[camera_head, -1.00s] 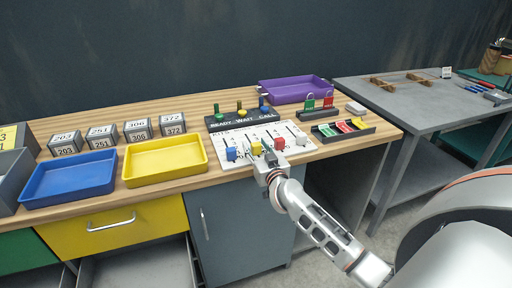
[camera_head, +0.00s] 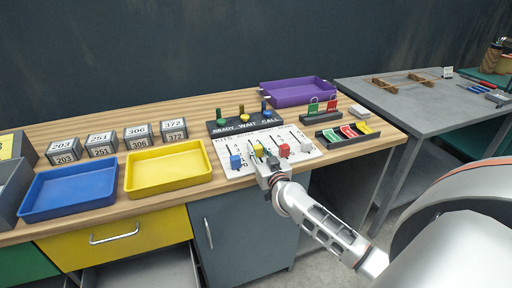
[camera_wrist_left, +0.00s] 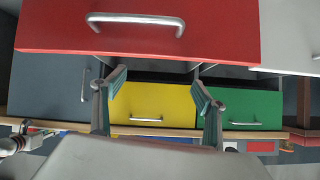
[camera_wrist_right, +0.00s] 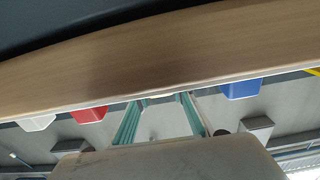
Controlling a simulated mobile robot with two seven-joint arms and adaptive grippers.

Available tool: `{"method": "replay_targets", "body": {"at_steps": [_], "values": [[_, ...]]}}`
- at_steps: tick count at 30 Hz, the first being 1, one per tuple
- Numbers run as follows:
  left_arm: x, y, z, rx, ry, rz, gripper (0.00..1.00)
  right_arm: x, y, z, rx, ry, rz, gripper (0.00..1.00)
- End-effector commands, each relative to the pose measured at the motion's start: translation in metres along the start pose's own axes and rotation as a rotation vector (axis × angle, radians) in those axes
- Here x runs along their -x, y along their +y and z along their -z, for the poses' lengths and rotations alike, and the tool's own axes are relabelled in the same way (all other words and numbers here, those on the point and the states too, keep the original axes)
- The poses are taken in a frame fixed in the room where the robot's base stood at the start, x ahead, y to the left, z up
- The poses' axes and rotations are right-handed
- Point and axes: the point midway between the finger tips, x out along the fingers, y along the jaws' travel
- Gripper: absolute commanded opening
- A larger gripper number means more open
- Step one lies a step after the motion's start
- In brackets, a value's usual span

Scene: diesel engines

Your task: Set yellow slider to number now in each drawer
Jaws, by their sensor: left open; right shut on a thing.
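The white slider board (camera_head: 226,146) lies on the bench's right part in the head view, with blue (camera_head: 236,161), yellow (camera_head: 258,150), red (camera_head: 284,149) and white (camera_head: 307,145) sliders. My right gripper (camera_head: 265,160) is shut on the yellow slider, partly covering the board. In the right wrist view its fingers (camera_wrist_right: 160,112) stand between the blue (camera_wrist_right: 240,88) and red (camera_wrist_right: 88,114) sliders; the yellow slider is hidden there. My left gripper (camera_wrist_left: 158,82) is open and empty, facing red (camera_wrist_left: 215,35), yellow (camera_wrist_left: 160,98) and green (camera_wrist_left: 255,105) drawers. The board's numbers are too small to read surely.
Blue (camera_head: 70,188) and yellow (camera_head: 168,168) trays lie left of the board, with numbered blocks (camera_head: 100,143) behind. A READY-WAIT-CALL panel (camera_head: 245,124) stands directly behind the board. A purple tray (camera_head: 297,93) and a black card rack (camera_head: 347,132) are farther right.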

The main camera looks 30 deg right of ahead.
Motion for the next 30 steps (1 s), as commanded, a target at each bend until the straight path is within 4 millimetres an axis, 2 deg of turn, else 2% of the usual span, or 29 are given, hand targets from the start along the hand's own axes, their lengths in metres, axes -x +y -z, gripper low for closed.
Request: {"method": "replay_targets", "body": {"at_steps": [3,4,6,13,15,19,23,30], "values": [[0.002,0.003,-0.010,0.001,-0.018,-0.004,0.72,0.000,0.000,-0.001,0.001,-0.001,0.001,0.00],[0.002,0.003,-0.013,0.002,-0.022,-0.005,0.72,0.000,0.000,-0.001,0.001,-0.001,0.001,0.28],[0.003,0.004,-0.016,0.002,-0.028,-0.006,0.72,0.000,0.000,-0.001,0.001,0.000,0.001,0.40],[0.002,0.004,-0.016,0.001,-0.028,-0.006,0.72,0.000,0.000,-0.001,0.000,0.000,0.000,0.40],[0.002,0.002,-0.011,-0.002,-0.019,-0.004,0.72,0.000,0.000,-0.001,0.000,0.000,0.001,0.40],[0.002,0.002,-0.009,-0.002,-0.016,-0.003,0.72,0.007,0.000,-0.001,0.002,-0.001,0.001,0.40],[0.002,0.002,-0.009,0.000,-0.017,-0.003,0.72,0.026,0.000,-0.002,0.003,-0.002,0.003,0.40],[0.001,0.003,-0.010,0.001,-0.017,-0.004,0.72,0.076,0.000,-0.001,0.003,-0.002,0.003,0.40]]}}
